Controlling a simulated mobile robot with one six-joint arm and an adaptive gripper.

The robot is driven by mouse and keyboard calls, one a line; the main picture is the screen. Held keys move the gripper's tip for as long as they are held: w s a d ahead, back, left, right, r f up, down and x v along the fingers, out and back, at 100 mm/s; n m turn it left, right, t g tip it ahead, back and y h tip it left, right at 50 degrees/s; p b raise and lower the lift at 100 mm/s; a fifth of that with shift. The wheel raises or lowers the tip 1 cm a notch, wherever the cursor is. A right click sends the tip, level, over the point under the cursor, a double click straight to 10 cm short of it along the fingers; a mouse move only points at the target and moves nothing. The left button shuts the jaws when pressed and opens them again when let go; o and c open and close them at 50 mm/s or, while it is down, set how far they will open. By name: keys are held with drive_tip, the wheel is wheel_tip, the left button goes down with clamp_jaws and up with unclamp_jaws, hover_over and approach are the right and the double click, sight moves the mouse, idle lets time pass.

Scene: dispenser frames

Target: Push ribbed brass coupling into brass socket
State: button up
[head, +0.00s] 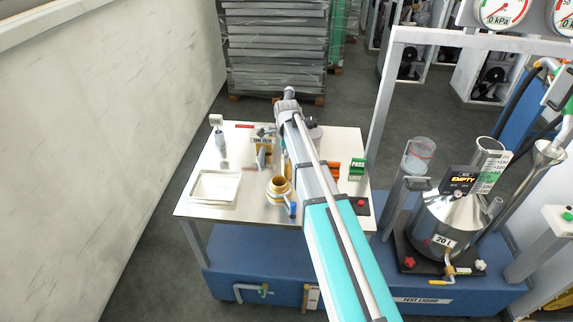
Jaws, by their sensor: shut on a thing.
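A brass fitting with a round open mouth facing up (278,186) stands near the middle of the white tabletop; it looks like the brass socket. A blue lever (292,208) is at its lower right, beside my arm. My arm crosses the view from the lower right to the far edge of the table and covers the area just right of the fitting. My gripper is hidden behind the arm. I cannot make out the ribbed brass coupling. A small brass-coloured piece (262,153) shows under a sign farther back, too small to identify.
A shallow white tray (215,201) lies at the table's left front. A small stand (217,122) is at the back left. Orange blocks (334,170) and a green PASS block (357,168) are right of my arm. A steel vessel (446,222) stands farther right.

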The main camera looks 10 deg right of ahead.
drive_tip(key=shift+r, duration=0.15)
clamp_jaws()
wheel_tip(320, 180, up, 3)
drive_tip(key=p, duration=0.3)
drive_tip(key=s+r+p, duration=0.9)
drive_tip(key=s+p, duration=0.1)
drive_tip(key=s, duration=0.4)
drive_tip(key=shift+a+r, duration=0.15)
drive_tip(key=shift+r, duration=0.2)
drive_tip(key=shift+f, duration=0.15)
wheel_tip(320, 180, down, 6)
drive_tip(key=b, duration=0.6)
drive_tip(key=shift+f+b, duration=0.25)
drive_tip(key=shift+b, duration=0.1)
drive_tip(key=shift+r, duration=0.2)
